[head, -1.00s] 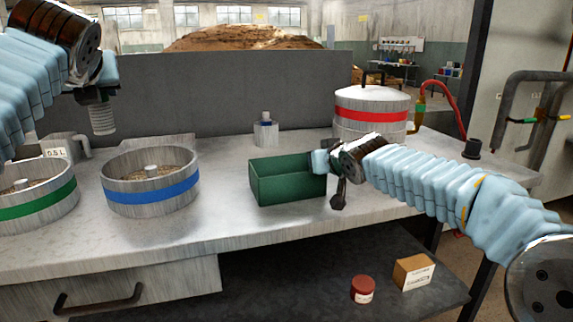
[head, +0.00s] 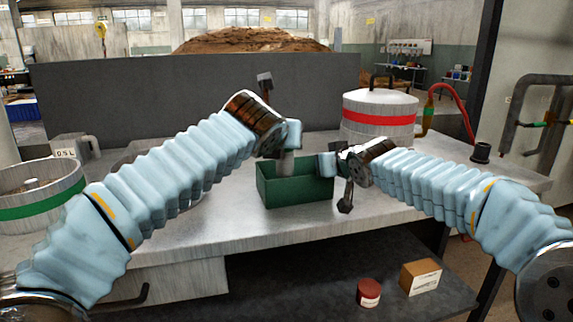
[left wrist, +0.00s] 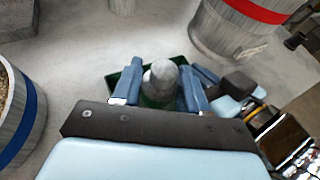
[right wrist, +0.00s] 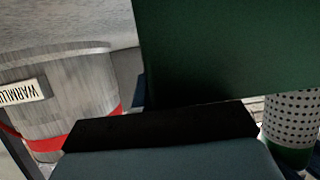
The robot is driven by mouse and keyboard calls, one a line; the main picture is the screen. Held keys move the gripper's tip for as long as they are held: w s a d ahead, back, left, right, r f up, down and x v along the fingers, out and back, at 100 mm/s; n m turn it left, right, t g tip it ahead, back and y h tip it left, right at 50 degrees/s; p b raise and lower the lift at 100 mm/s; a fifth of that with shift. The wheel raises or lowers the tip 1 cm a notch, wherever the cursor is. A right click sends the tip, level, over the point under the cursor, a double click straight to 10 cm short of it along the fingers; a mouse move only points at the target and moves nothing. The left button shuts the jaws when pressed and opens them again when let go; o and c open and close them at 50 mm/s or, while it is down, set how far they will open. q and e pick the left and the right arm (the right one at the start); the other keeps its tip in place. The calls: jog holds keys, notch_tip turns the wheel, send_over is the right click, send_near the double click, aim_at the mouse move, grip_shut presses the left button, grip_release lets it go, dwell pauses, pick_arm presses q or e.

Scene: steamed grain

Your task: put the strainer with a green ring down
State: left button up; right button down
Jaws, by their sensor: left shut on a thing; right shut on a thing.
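My left gripper (head: 290,145) is shut on the strainer (head: 287,164), a small grey perforated cylinder hanging upright at the green box. Its holes and green ring show in the right wrist view (right wrist: 291,122). In the left wrist view, its rounded grey top (left wrist: 161,78) is between the fingers, with the box behind it. I cannot tell whether its lower end is inside the box or just above. My right gripper (head: 330,162) is shut on the right wall of the green box (head: 285,192); that wall fills much of the right wrist view, hiding the fingertips.
The green-banded pot (head: 40,205) stands open at the left. The blue-banded pot (left wrist: 20,135) is mostly hidden behind my left arm in the head view. The lidded red-banded vessel (head: 380,118) stands behind my right gripper. A red jar (head: 368,293) and carton (head: 421,277) are on the lower shelf.

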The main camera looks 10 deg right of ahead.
aim_at(282, 163)
pick_arm(q)
jog(key=shift+f, duration=2.8)
jog(key=shift+f, duration=0.2)
jog(key=o, duration=1.1)
jog(key=shift+o, duration=0.2)
jog(key=shift+s+a+r, duration=0.15)
jog(key=shift+r, duration=0.15)
jog(key=v, duration=1.1)
jog(key=shift+s, duration=0.3)
jog(key=shift+a, duration=0.1)
